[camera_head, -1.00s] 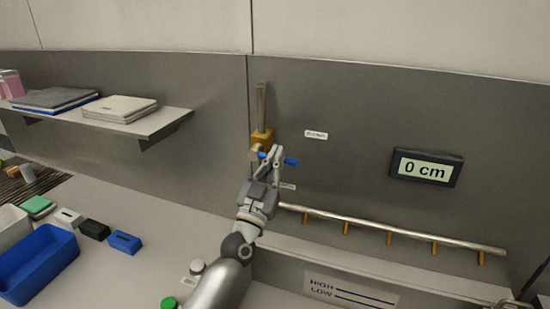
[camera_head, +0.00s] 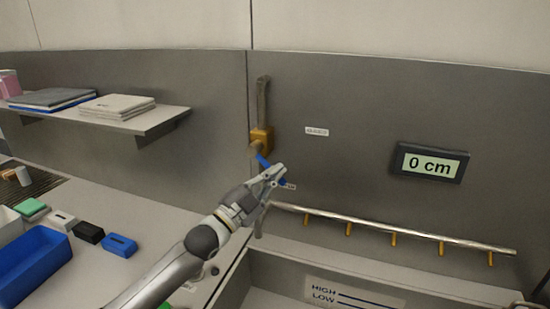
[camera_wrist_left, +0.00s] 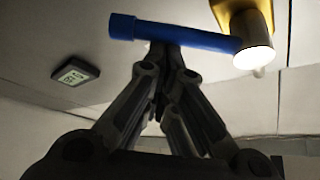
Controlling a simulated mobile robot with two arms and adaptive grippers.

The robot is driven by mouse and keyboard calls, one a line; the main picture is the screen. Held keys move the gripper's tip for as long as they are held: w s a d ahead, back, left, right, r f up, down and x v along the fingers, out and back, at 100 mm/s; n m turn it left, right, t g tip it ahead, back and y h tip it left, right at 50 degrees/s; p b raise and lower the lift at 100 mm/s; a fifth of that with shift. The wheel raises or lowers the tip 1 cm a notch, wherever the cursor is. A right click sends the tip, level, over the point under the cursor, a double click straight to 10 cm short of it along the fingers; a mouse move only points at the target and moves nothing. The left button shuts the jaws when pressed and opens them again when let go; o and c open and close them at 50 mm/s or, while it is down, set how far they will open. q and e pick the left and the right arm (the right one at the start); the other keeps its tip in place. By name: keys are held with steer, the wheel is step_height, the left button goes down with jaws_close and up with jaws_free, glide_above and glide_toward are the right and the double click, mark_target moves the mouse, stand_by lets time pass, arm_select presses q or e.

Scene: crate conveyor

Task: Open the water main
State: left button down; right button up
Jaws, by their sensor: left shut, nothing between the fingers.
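The water main valve is a brass block (camera_head: 261,139) on a vertical pipe on the grey back wall, with a blue lever handle (camera_head: 263,161). The lever slants down to the right, partly hidden by my left gripper (camera_head: 281,170). In the left wrist view the blue lever (camera_wrist_left: 190,36) runs across from the bright valve stem (camera_wrist_left: 253,50). My left gripper (camera_wrist_left: 168,48) is shut and empty, its tips right at the lever's middle; I cannot tell whether they touch it. My right gripper is not in view.
A wall display (camera_head: 430,163) reads "0 cm". A horizontal pipe (camera_head: 390,232) with several brass outlets runs above a basin marked HIGH and LOW (camera_head: 323,292). A blue bin (camera_head: 35,265) and small boxes stand at left. A shelf (camera_head: 150,121) holds stacked items.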

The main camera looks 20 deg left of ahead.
arm_select(q)
steer(key=shift+w+a+f+m+g+p, duration=0.1)
steer(key=shift+a+f+m+g+p, duration=0.6)
steer(key=shift+m, duration=0.65)
steer(key=shift+s+a+f+m+g+p, duration=0.1)
steer(key=shift+a+f+m+g+p, duration=0.5)
steer(key=shift+m, duration=0.7)
steer(key=shift+w+a+f+m+g+p, duration=0.1)
steer(key=shift+a+f+m+g+p, duration=0.35)
steer(key=shift+a+m+g, duration=0.7)
steer(key=shift+d+t, duration=0.15)
steer(key=shift+t, duration=0.2)
